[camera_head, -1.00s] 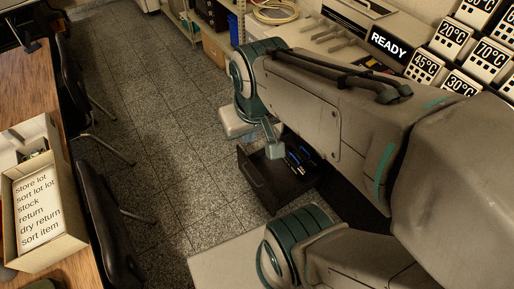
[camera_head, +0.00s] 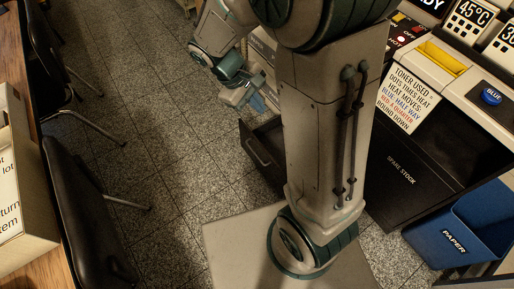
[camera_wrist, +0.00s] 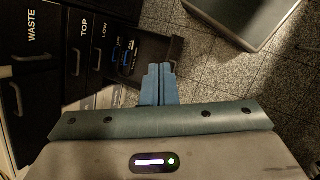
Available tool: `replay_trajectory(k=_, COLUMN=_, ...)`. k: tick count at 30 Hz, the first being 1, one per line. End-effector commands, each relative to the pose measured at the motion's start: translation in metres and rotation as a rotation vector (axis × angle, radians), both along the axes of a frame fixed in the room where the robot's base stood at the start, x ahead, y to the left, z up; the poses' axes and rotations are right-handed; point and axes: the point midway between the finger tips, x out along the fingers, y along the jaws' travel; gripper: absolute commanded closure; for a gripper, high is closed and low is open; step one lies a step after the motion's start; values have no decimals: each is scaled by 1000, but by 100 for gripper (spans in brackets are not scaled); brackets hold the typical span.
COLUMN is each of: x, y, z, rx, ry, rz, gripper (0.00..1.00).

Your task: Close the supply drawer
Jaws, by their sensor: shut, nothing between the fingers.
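The open dark drawer (camera_head: 262,152) juts out over the floor in the head view, its front and handle facing left; my arm hides much of it. My gripper (camera_head: 257,103) is at the drawer's far side in the head view. In the wrist view my gripper's blue fingers (camera_wrist: 158,72) are together and empty, overlapping the drawer's near edge in the picture. I cannot tell whether they touch it.
A black SPARE STOCK front (camera_head: 400,172) and a blue PAPER bin (camera_head: 462,222) stand at the right. Dark chairs (camera_head: 85,195) and a wooden table with a box (camera_head: 22,200) line the left. Speckled floor between them is clear.

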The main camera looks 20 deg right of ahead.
Motion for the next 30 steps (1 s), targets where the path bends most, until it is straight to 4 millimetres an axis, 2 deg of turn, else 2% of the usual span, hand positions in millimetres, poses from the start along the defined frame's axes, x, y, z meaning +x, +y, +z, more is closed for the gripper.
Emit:
replay_trajectory(k=1, x=7, y=5, z=-40, rx=-41, ry=43, rz=52, gripper=100)
replay_trajectory(k=8, x=39, y=22, z=-153, rx=-234, ry=198, rz=285, gripper=100)
replay_trajectory(k=12, x=54, y=34, z=-226, rx=-355, ry=283, rz=433, gripper=100)
replay_trajectory(k=21, x=73, y=61, z=-388, rx=-621, ry=445, rz=757, gripper=100)
replay_trajectory(k=25, x=76, y=69, z=-443, rx=-714, ry=493, rz=874, gripper=100)
replay_trajectory(k=27, x=76, y=73, z=-464, rx=-753, ry=510, rz=919, gripper=100)
replay_trajectory(k=30, x=77, y=76, z=-483, rx=-790, ry=527, rz=966, gripper=100)
